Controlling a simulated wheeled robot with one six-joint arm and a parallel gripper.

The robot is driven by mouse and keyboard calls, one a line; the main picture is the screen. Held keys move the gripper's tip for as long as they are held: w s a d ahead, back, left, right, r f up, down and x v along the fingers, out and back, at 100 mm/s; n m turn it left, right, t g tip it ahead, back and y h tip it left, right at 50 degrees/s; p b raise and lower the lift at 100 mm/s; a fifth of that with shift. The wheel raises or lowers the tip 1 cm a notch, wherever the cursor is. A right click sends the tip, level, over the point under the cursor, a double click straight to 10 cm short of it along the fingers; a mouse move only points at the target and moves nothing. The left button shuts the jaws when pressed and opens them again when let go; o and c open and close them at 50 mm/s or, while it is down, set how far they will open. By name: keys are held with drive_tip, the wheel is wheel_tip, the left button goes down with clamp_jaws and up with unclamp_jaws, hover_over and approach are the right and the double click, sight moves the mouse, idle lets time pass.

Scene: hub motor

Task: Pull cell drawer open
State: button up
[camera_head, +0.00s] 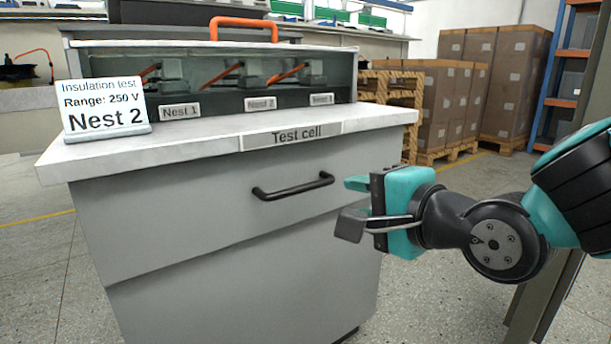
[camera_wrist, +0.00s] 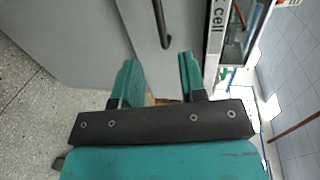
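The cell drawer (camera_head: 210,222) is a grey front panel under the white worktop, and it looks closed. Its black bar handle (camera_head: 293,187) runs across the upper part of the panel; the handle also shows in the wrist view (camera_wrist: 160,22), beyond the fingertips. My gripper (camera_head: 348,205) is to the right of the handle and apart from it. In the wrist view my gripper (camera_wrist: 157,68) has its two teal fingers spread, with nothing between them.
The worktop (camera_head: 220,145) overhangs the drawer and carries a "Test cell" label. A "Nest 2" sign (camera_head: 104,106) stands at its left. Behind is a nest enclosure with an orange handle (camera_head: 243,24). Pallets of boxes (camera_head: 440,95) stand at the back right. Floor is clear at left.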

sight(308, 188)
drive_tip(key=p+x, duration=0.3)
drive_tip(key=p, duration=0.3)
drive_tip(key=p+x, duration=0.4)
drive_tip(key=p, duration=0.3)
drive_tip(key=p+x, duration=0.4)
drive_tip(key=p, duration=0.2)
drive_tip(key=shift+w+a+r, duration=0.1)
drive_tip(key=shift+w+r, duration=0.05)
drive_tip(key=shift+r, duration=0.1)
drive_tip(key=shift+w+a+f+p, duration=0.3)
drive_tip(key=shift+w+p, duration=0.25)
drive_tip(key=shift+p, duration=0.35)
drive_tip(key=shift+w+a+f, duration=0.25)
drive_tip(key=shift+w+f, duration=0.05)
clamp_jaws()
